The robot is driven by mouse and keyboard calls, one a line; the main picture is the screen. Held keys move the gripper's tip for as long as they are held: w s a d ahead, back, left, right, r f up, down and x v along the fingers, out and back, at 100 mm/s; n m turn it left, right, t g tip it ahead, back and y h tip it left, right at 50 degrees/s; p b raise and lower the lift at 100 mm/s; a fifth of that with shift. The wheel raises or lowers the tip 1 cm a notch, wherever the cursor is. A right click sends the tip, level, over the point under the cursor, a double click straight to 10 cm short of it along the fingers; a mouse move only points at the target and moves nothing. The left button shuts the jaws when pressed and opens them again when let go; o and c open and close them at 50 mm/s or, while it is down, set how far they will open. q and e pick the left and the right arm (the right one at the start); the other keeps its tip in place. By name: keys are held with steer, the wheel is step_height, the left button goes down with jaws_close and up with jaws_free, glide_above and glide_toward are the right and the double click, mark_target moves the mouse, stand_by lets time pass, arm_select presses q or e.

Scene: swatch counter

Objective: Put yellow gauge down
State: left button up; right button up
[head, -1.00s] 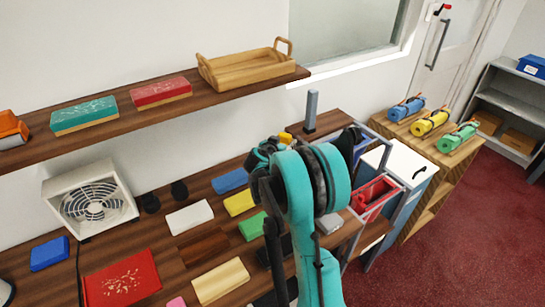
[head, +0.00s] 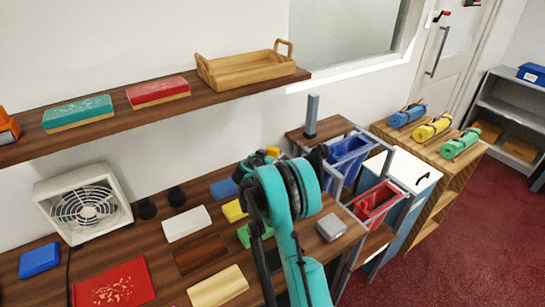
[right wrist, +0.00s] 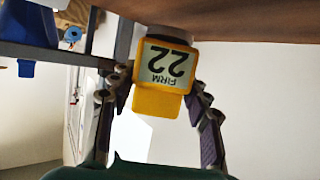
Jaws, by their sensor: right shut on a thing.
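The yellow gauge (right wrist: 165,85) has a pale label reading "FIRM 22", upside down in the right wrist view. My right gripper (right wrist: 160,105) is shut on it, with a finger at each side. The gauge's grey round end is close to the brown wooden surface (right wrist: 250,18) at the top of that view; I cannot tell whether they touch. In the head view only a small yellow part (head: 273,151) shows beside my right gripper (head: 258,161), mostly behind my teal arm. My left gripper is not in view.
A grey post (head: 312,112) stands on a brown board behind the arm. A blue bin (head: 348,155) and a red bin (head: 376,202) sit in a rack to the right. A grey block (head: 330,227) lies at the counter's right end. Several coloured blocks cover the counter leftward.

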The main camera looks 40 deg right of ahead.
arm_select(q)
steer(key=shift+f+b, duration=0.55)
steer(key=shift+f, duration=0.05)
arm_select(e)
steer(key=shift+f, duration=0.65)
steer(key=o, duration=1.4)
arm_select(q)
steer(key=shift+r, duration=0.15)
arm_select(e)
steer(key=shift+r, duration=0.15)
